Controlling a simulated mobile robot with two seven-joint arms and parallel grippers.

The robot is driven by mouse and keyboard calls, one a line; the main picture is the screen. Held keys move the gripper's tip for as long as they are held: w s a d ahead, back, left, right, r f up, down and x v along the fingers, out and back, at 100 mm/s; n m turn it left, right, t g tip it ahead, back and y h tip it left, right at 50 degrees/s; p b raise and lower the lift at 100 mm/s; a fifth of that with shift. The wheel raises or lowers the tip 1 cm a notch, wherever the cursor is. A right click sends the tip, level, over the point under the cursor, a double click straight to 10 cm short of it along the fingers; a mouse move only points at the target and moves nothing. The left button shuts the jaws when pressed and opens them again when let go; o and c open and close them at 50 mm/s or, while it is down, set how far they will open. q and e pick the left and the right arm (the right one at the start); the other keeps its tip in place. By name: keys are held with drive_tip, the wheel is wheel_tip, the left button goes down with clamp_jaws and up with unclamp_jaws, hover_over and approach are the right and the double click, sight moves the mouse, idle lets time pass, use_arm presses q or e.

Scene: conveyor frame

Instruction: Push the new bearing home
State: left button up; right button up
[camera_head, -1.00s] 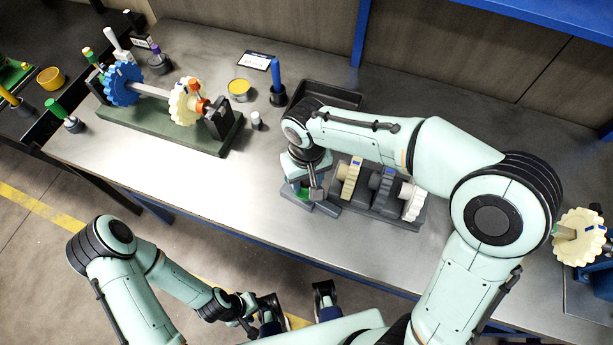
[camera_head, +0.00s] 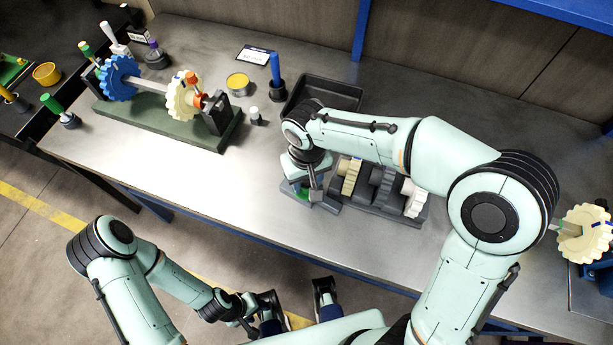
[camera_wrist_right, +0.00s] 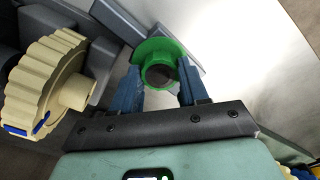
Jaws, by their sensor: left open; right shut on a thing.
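The green flanged bearing (camera_wrist_right: 152,50) has a dark round bore and sits between the blue fingers of my right gripper (camera_wrist_right: 160,88) in the right wrist view. The right gripper is shut on it. In the head view only a bit of green (camera_head: 303,193) shows below the wrist, beside the gear holder, and the fingertips are mostly hidden. I cannot tell whether the bearing touches the grey part behind it. The shaft assembly (camera_head: 150,130) stands far left on a green base, with a blue gear, a cream gear and an orange piece. My left gripper (camera_head: 296,298) is open and empty, in front of the table.
A dark gear holder (camera_head: 405,213) with cream, grey and white gears stands right of the right gripper. A black tray (camera_head: 343,93), a blue rod in a holder (camera_head: 276,78) and a yellow tin (camera_head: 238,83) stand behind. The table's front left is clear.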

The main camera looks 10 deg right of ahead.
drive_tip(key=shift+f, duration=0.5)
drive_tip(key=o, duration=1.3)
drive_tip(key=shift+o, duration=0.2)
drive_tip(key=shift+r, duration=0.3)
wheel_tip(320, 180, up, 13)
drive_tip(key=p, duration=0.2)
drive_tip(key=shift+s+f, duration=0.1)
drive_tip(key=shift+f, duration=0.05)
